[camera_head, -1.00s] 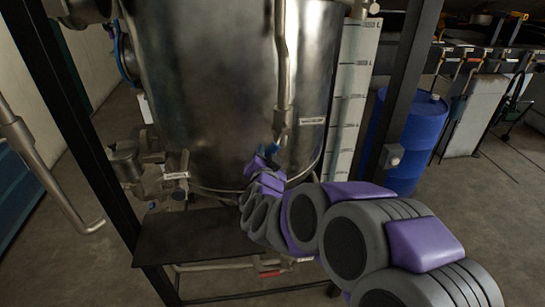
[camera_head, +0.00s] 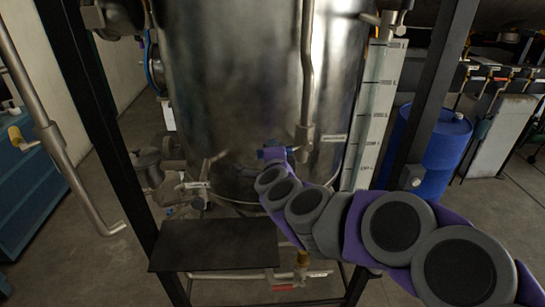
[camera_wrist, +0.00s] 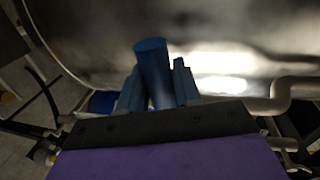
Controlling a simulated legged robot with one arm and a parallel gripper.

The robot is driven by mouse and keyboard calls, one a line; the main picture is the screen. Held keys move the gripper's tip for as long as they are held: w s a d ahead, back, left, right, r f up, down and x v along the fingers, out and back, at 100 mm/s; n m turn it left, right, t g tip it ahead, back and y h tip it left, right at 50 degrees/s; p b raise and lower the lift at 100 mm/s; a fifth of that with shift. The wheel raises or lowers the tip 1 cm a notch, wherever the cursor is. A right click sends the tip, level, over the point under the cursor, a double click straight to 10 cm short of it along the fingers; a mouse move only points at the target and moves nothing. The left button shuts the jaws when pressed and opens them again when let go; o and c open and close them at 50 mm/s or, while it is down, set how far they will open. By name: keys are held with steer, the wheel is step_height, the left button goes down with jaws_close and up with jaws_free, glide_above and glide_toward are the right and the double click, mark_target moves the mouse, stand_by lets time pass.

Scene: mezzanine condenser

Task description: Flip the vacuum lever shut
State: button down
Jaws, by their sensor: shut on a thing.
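The blue lever handle (camera_wrist: 153,70) stands between the two blue fingers of my gripper (camera_wrist: 157,88) in the wrist view, and the gripper is shut on it. In the head view the blue of handle and fingers (camera_head: 271,153) shows in front of the tank's lower wall, left of and slightly below the valve body (camera_head: 304,135) on the vertical pipe (camera_head: 307,70). At this size I cannot separate handle from fingertips there. The link between handle and valve is partly hidden by my gripper.
The steel tank (camera_head: 235,80) fills the middle, close to my gripper. Dark frame posts (camera_head: 92,120) stand on both sides. A dark plate (camera_head: 215,245) lies below. A white level scale (camera_head: 378,100) and a blue drum (camera_head: 440,150) are at the right.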

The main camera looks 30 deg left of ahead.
steer(key=shift+r+m, duration=0.35)
steer(key=shift+m, duration=0.05)
steer(key=shift+d, duration=0.1)
